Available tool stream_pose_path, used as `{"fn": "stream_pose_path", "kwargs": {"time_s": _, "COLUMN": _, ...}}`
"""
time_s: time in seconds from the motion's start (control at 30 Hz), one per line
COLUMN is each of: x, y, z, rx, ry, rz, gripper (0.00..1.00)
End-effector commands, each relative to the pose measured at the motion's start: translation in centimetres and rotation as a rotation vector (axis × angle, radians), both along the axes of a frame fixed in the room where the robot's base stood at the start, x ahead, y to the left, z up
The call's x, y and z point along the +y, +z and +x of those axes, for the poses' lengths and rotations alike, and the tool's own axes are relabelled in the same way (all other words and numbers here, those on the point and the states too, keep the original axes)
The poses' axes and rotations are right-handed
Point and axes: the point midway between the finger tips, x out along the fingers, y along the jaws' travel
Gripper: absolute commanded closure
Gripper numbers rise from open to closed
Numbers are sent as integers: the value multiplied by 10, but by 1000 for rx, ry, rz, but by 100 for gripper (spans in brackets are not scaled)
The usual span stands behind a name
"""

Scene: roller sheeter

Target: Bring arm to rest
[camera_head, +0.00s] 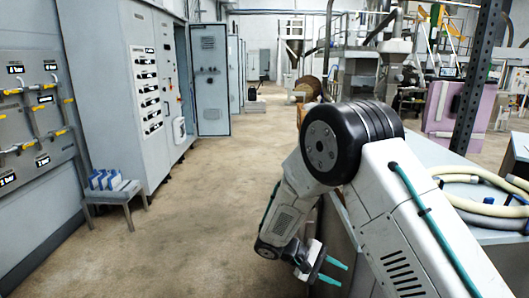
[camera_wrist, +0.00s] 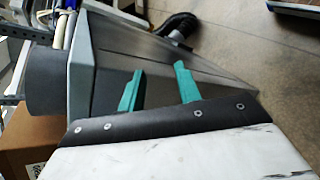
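My arm (camera_head: 370,150) is bent, with its large black joint high in the head view and its forearm hanging down to the left. My gripper (camera_head: 338,274) is at the low end, beside the bench on the right. Its two teal fingers are apart, with nothing seen between them. In the wrist view my gripper (camera_wrist: 158,82) also shows its fingers spread, in front of a dark grey metal surface (camera_wrist: 110,60). A black strip with screws (camera_wrist: 160,118) and a white marbled surface (camera_wrist: 180,155) fill the lower part of that view. I cannot tell if the fingers touch anything.
A grey bench (camera_head: 465,155) with coiled hoses (camera_head: 480,190) is at right. Grey cabinets (camera_head: 130,75), one with an open door (camera_head: 210,80), and a stool with blue-white boxes (camera_head: 112,190) stand at left. The aisle floor (camera_head: 225,160) between is clear.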

Motion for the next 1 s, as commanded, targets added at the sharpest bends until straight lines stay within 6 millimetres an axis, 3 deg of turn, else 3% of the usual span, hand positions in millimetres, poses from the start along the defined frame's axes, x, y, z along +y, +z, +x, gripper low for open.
{"fn": "stream_pose_path", "kwargs": {"time_s": 0.03, "x": -7, "y": 22, "z": -12, "rx": 10, "ry": -39, "rz": 53, "gripper": 66}}
{"fn": "stream_pose_path", "kwargs": {"time_s": 0.2, "x": -22, "y": 76, "z": -56, "rx": 42, "ry": -142, "rz": 230, "gripper": 66}}
{"fn": "stream_pose_path", "kwargs": {"time_s": 0.5, "x": -39, "y": 153, "z": -137, "rx": -1, "ry": -275, "rz": 539, "gripper": 66}}
{"fn": "stream_pose_path", "kwargs": {"time_s": 0.7, "x": -46, "y": 190, "z": -191, "rx": -87, "ry": -332, "rz": 728, "gripper": 66}}
{"fn": "stream_pose_path", "kwargs": {"time_s": 1.0, "x": -50, "y": 227, "z": -261, "rx": -295, "ry": -392, "rz": 957, "gripper": 66}}
